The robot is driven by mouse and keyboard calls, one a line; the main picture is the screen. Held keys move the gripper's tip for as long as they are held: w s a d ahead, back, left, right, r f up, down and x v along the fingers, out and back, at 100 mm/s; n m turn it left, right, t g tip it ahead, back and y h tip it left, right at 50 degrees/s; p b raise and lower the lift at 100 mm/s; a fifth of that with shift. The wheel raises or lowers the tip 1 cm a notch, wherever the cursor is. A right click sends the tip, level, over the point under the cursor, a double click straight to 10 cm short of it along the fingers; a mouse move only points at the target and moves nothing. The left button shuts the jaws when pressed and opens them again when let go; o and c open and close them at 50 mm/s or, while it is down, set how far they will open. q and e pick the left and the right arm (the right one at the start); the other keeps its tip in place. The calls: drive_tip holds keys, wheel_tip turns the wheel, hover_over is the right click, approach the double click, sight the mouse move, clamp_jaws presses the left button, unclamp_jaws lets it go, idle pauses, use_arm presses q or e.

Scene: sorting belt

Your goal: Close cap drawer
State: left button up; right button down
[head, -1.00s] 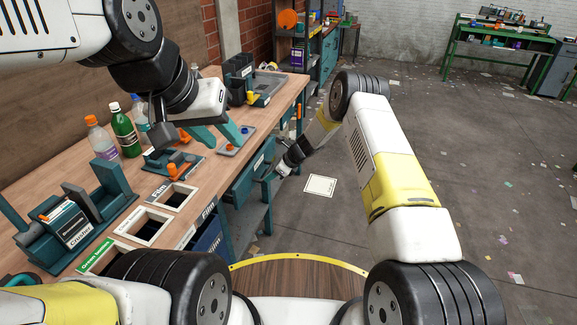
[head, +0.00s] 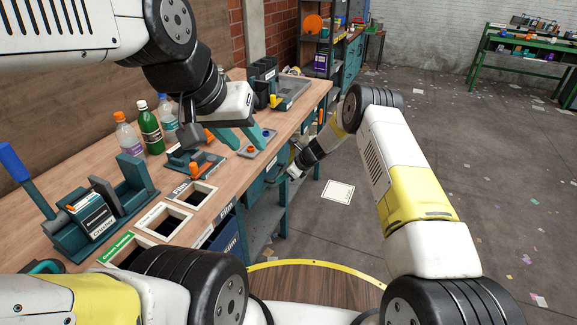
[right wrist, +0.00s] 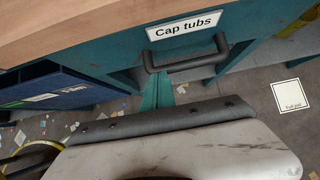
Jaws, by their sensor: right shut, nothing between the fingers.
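The cap drawer (right wrist: 130,75) has a teal front with a white "Cap tubs" label and a black bar handle (right wrist: 187,58). In the right wrist view its front sits close under the wooden bench edge, and I cannot tell whether it is fully flush. My right gripper (right wrist: 164,92) is shut and empty, with its teal fingertips at the handle; contact is unclear. In the head view the right gripper (head: 292,172) is beside the drawer (head: 262,184), its fingertips partly hidden. My left gripper (head: 238,139) is open and empty above the bench.
The bench (head: 105,155) carries bottles (head: 150,128), a crusher (head: 95,215) and a small teal tray (head: 258,143). Labelled openings (head: 165,222) line its front edge. A blue bin (right wrist: 45,90) hangs beside the drawer.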

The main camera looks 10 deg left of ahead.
drive_tip(key=s+d+f+v, duration=0.1)
drive_tip(key=d+f+v, duration=0.1)
drive_tip(key=v, duration=1.1)
drive_tip(key=s+d+r+n+h, duration=0.1)
drive_tip(key=s+d+r+n, duration=0.25)
drive_tip(key=r, duration=0.55)
drive_tip(key=s+d+r+n+t, duration=0.15)
drive_tip(key=s+r+n, duration=0.3)
drive_tip(key=r, duration=0.45)
drive_tip(key=s+d+r+n+h, duration=0.1)
drive_tip(key=s+d+r+n, duration=0.25)
drive_tip(key=r, duration=0.55)
drive_tip(key=s+d+r+n+h, duration=0.1)
drive_tip(key=s+d+r+n, duration=0.1)
drive_tip(key=s, duration=0.7)
drive_tip(key=s+d+r+n+t+h, duration=0.1)
drive_tip(key=s+d+r+n, duration=0.2)
drive_tip(key=s, duration=0.6)
drive_tip(key=s+d+r+n+t+h, duration=0.1)
drive_tip(key=s+d+r+n, duration=0.1)
drive_tip(key=s+d+n, duration=0.3)
drive_tip(key=s, duration=0.4)
drive_tip(key=shift+d+r, duration=0.3)
drive_tip(key=shift+d, duration=0.1)
drive_tip(key=shift+n+t, duration=0.25)
